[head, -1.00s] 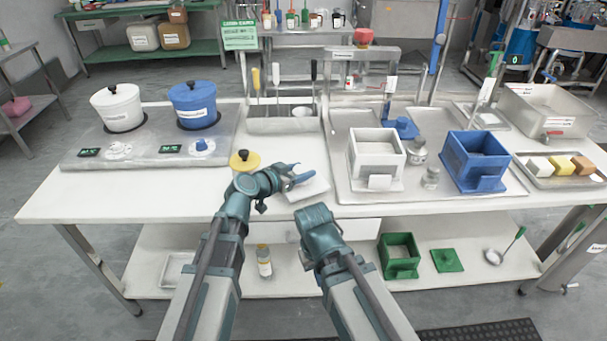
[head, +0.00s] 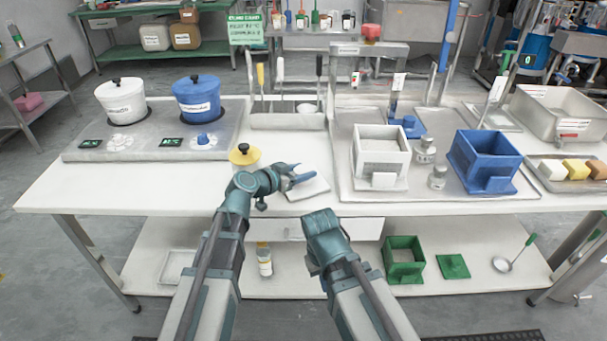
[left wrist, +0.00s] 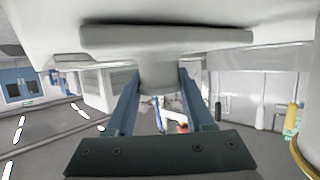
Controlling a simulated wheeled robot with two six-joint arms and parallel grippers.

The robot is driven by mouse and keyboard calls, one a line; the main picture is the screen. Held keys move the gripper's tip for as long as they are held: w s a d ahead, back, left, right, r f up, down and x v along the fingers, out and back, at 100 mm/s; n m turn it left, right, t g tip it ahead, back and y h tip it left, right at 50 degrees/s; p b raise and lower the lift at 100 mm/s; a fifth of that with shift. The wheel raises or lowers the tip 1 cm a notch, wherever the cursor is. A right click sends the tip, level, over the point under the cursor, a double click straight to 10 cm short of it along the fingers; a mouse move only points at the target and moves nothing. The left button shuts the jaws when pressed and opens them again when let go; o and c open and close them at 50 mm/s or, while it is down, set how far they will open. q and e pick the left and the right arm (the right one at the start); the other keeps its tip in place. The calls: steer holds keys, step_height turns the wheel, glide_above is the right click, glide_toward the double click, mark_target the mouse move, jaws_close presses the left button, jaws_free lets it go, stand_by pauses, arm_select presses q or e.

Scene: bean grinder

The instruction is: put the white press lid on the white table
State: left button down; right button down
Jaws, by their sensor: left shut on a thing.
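My left gripper (head: 292,178) is shut on the white press lid (head: 310,188), a flat pale square. The lid is over the front middle of the white table (head: 120,193); I cannot tell whether it touches the tabletop. In the left wrist view my two fingers (left wrist: 160,85) pinch the stem under the wide white plate of the lid (left wrist: 170,40). The white press (head: 383,152) is an open square box on the steel tray to the right. My right arm's end (head: 322,228) is in front of the table edge; its fingers are hidden.
A blue press (head: 484,160) stands on the tray (head: 345,185). White and blue pots (head: 196,100) stand on the heater at left. The front left tabletop is clear.

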arm_select(q)
steer(key=shift+f, duration=0.2)
steer(key=shift+c, duration=1.4)
jaws_free()
steer(key=shift+r, duration=0.15)
steer(key=shift+s+a+r, duration=0.1)
steer(key=shift+s+r, duration=0.05)
steer(key=shift+r, duration=0.1)
steer(key=p+v, duration=0.4)
steer(key=v, duration=0.7)
steer(key=shift+s+a, duration=0.2)
